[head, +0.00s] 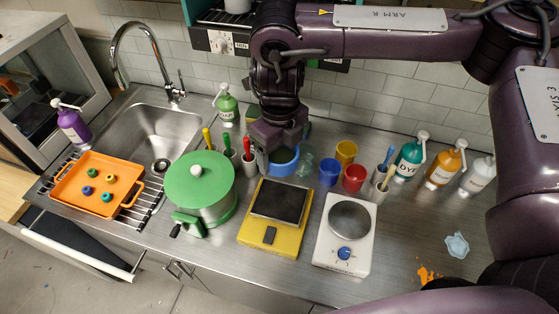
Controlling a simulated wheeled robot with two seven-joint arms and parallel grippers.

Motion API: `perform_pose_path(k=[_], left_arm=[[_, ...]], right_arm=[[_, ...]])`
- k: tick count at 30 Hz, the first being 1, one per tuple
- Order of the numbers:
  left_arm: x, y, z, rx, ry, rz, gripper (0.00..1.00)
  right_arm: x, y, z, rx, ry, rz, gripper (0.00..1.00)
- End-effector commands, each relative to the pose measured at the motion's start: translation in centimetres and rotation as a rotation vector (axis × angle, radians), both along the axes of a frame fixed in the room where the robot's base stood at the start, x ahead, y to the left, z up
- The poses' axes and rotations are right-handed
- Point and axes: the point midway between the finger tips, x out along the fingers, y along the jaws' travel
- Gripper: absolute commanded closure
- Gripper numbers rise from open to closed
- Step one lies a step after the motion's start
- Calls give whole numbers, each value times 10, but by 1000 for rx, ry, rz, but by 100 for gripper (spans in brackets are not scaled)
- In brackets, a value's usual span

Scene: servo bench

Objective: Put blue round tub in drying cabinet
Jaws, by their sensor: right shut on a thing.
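The blue round tub (286,163) is at the back of the steel bench, behind the yellow scale. My right gripper (276,150) reaches down from above and is shut on the tub, partly hiding it. I cannot tell whether the tub touches the bench. A pale-framed cabinet with a glass front (88,62), seemingly the drying cabinet, stands at the far left, beyond the sink. Its inside is only partly visible through the front. My left gripper is not in view.
A sink (155,122) with a tall tap (146,30), an orange tray (70,187) and a green pot (200,185) lie between tub and cabinet. A purple bottle (72,127) stands by the cabinet. Cups (353,178) and bottles (408,160) crowd the back right.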

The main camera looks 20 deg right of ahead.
Motion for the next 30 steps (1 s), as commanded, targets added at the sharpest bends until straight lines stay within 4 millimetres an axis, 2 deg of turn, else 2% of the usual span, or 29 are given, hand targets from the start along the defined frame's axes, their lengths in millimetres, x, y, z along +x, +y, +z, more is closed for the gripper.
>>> perform_pose_path(k=[9, 20, 25, 30], left_arm=[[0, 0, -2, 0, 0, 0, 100], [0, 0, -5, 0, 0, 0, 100], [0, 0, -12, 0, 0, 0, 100], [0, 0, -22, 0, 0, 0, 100]], right_arm=[[0, 0, 24, 0, -1, 1, 58], [0, -1, 31, 0, 0, -41, 58], [1, -4, 23, 1, 0, -263, 58], [2, -10, 9, 2, 1, -632, 58]])
